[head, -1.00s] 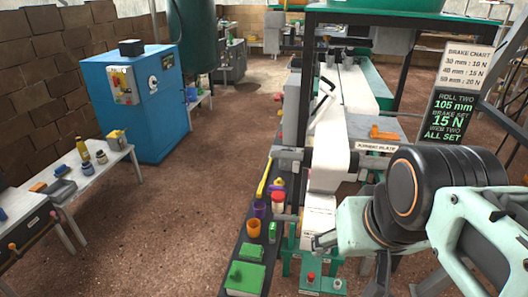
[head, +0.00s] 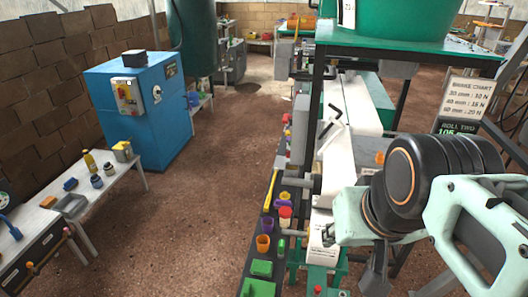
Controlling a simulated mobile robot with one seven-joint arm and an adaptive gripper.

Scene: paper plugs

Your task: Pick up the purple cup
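The purple cup (head: 267,224) stands on the narrow dark shelf (head: 250,268) along the left side of the machine. It is just behind an orange cup (head: 263,243) and left of a red and white container (head: 285,216). My gripper (head: 328,236) is at the end of my mint and black arm, to the right of the cup and apart from it. Its fingers are small and partly hidden by the arm, so I cannot tell whether they are open.
A yellow tool (head: 270,190) lies behind the purple cup, with a yellow and purple item (head: 284,198) beside it. Green blocks (head: 261,269) sit at the shelf's near end. The machine's white web (head: 340,140) runs to the right. Open floor lies left.

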